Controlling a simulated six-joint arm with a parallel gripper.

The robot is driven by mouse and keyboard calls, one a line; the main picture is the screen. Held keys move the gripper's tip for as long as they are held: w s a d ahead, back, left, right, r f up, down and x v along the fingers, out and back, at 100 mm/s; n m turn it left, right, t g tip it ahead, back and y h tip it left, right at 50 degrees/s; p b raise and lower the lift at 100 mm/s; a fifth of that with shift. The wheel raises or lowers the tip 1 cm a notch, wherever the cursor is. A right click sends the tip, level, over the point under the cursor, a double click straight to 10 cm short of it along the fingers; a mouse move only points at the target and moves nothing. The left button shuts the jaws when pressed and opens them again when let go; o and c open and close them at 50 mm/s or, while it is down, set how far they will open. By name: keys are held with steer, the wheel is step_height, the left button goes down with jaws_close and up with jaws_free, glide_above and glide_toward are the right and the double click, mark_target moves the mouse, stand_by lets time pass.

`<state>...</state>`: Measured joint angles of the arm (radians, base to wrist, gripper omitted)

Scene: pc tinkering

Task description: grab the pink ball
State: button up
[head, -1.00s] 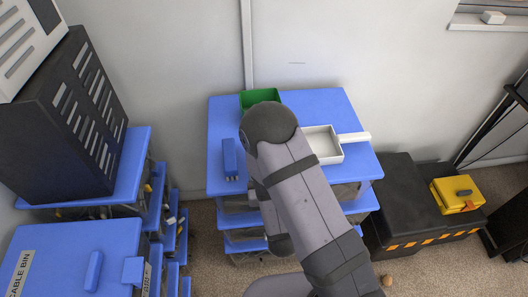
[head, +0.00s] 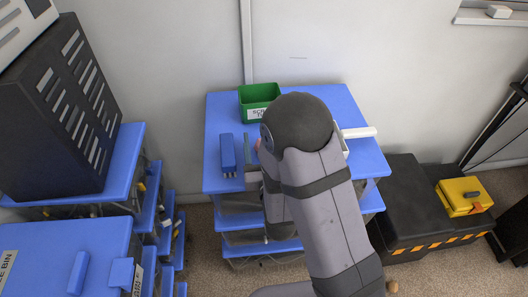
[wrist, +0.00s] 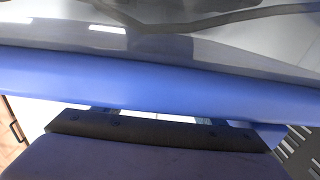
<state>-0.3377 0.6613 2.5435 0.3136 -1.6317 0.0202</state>
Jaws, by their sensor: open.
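A small pinkish patch (head: 258,146) shows at the left edge of my arm, above the blue cart top (head: 225,110) in the head view. It may be part of the pink ball; the rest is hidden behind my arm. In the wrist view a dark bolted bar of my gripper (wrist: 160,131) crosses the lower part, in front of a blurred blue surface. My gripper is open, with nothing seen between its jaws. No ball can be made out in the wrist view.
A green bin (head: 259,105) stands at the back of the cart top, with a blue block-like object (head: 228,152) at its left. A white tray's handle (head: 359,132) sticks out at right. A black case with a yellow box (head: 464,197) stands right of the cart.

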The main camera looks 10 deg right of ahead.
steer(key=shift+w+f+b, duration=0.2)
steer(key=shift+w+b, duration=0.2)
steer(key=shift+b, duration=1.35)
steer(key=shift+w+a+r, duration=0.1)
steer(key=shift+w+r, duration=0.1)
steer(key=shift+w, duration=0.9)
steer(key=c, duration=1.1)
